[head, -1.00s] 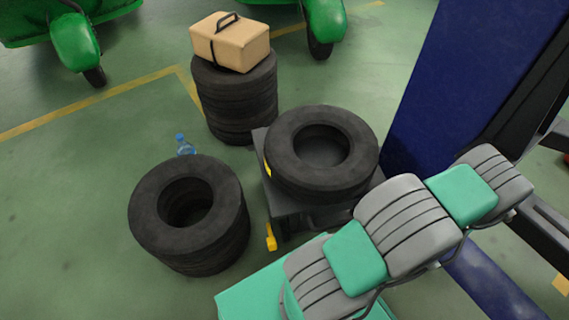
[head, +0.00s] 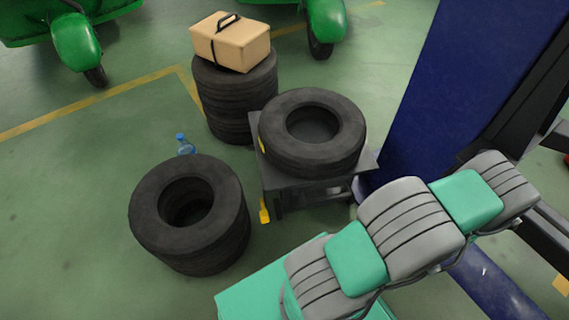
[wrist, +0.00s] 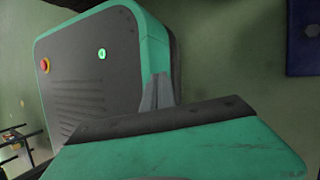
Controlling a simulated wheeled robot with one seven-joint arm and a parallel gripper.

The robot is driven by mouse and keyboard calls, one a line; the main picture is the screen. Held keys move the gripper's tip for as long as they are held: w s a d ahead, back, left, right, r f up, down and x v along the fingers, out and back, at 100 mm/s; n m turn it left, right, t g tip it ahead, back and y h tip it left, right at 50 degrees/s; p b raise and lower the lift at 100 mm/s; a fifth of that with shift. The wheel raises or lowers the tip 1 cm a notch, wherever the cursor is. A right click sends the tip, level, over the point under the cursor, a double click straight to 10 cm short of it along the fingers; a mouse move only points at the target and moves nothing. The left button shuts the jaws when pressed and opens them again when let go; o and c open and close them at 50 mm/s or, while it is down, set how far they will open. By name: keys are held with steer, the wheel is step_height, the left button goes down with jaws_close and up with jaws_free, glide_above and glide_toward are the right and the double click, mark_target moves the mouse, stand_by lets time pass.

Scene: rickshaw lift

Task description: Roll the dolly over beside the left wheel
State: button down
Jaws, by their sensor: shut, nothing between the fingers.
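The dolly (head: 291,192) is a dark grey cart in the middle of the head view, with a flat top and yellow parts at its left side. A black tyre (head: 312,165) lies flat on it and hides most of its top. My gripper (wrist: 157,80) shows in the wrist view as grey fingers close together, with nothing held. It is hidden in the head view, where my arm crosses the lower right, in front of the dolly. I cannot tell from these views which wheel is the left wheel.
A tyre stack (head: 190,250) stands left of the dolly. Another stack (head: 233,110) behind it carries a tan box (head: 232,45). A water bottle (head: 185,145) stands between them. A blue post (head: 450,90) rises at right. Green vehicles (head: 75,45) stand at the back. Floor at far left is clear.

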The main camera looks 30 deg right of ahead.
steer(key=shift+w, duration=0.1)
steer(key=w+p+v, duration=0.1)
steer(key=p+v, duration=0.4)
steer(key=v, duration=0.3)
steer(key=shift+s+d+r, duration=0.15)
steer(key=shift+d+r, duration=0.1)
steer(key=shift+r, duration=0.2)
stand_by(0.3)
